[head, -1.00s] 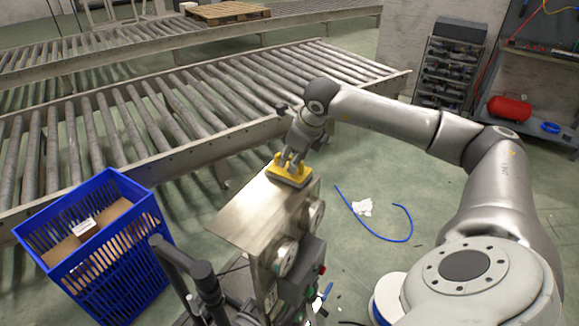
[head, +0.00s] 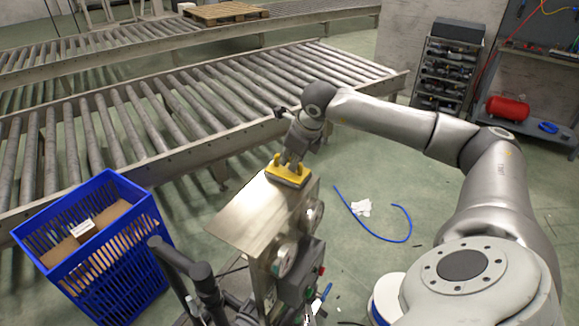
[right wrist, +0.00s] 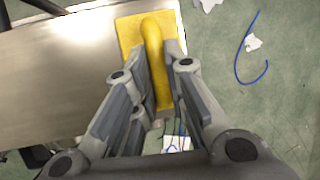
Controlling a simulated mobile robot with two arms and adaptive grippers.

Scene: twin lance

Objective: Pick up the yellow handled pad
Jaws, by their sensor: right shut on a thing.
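The yellow handled pad (head: 288,172) has a yellow top with a raised handle and a grey underside. It lies at the far right end of the metal cabinet top (head: 245,213). My right gripper (head: 293,160) is over it, with its fingers on both sides of the handle. In the right wrist view the pad (right wrist: 133,38) shows between the fingers, and my right gripper (right wrist: 160,55) is closed on its handle. The pad appears to rest on the metal top. My left gripper is not in view.
A blue crate (head: 140,225) holding cardboard stands at left. Roller conveyors (head: 180,110) run behind. Dials and a button box (head: 302,272) are on the cabinet's side. A blue hose (head: 385,238) and white scrap (head: 361,208) lie on the floor at right. A shelf rack (head: 449,75) stands at the back.

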